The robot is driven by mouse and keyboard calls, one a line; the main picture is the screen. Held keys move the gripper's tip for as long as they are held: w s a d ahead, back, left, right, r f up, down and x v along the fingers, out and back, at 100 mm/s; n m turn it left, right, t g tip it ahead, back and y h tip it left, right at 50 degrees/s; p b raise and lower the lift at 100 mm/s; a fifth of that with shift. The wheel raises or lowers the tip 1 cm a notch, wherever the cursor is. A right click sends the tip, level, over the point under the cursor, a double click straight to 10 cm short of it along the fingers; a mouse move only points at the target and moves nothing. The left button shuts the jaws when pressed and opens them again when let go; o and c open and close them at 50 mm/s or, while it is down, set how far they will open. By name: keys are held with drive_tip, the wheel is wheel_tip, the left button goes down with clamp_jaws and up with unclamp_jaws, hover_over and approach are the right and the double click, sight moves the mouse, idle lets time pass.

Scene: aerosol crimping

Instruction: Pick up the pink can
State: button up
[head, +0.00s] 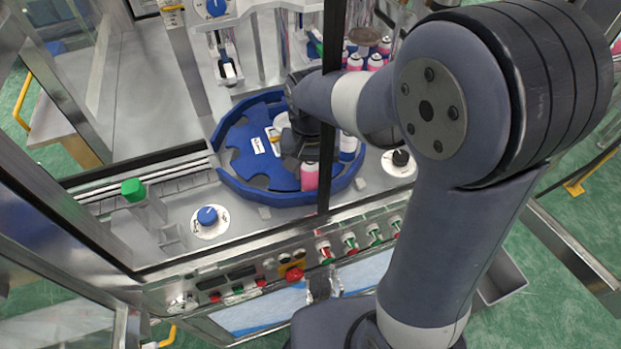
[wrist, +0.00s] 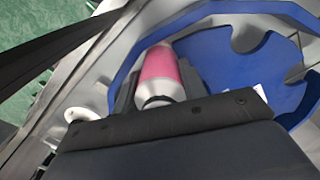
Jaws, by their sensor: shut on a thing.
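The pink can (head: 309,177) has a pink body with a pale end. It stands in the blue rotary tray (head: 228,183) near the tray's front edge in the head view. In the wrist view the pink can (wrist: 160,72) lies between the fingers, with its silver top nearest the camera. My gripper (head: 300,150) reaches down over the tray in the head view and is shut on the pink can. In the wrist view my gripper (wrist: 152,100) partly hides the can's near end. I cannot tell whether the can's base touches the tray.
More pink cans (head: 375,61) stand at the back. A dark frame post (head: 330,100) runs close beside my arm. A blue knob (head: 208,215) and a green cap (head: 133,190) are at front left.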

drive_tip(key=c, duration=0.3)
wheel_tip(320, 180, up, 10)
drive_tip(key=shift+b, duration=0.4)
drive_tip(key=shift+c, duration=0.2)
drive_tip(key=shift+r, duration=0.1)
wheel_tip(320, 180, up, 5)
drive_tip(key=p, duration=0.4)
drive_tip(key=shift+p, duration=0.3)
idle(0.5)
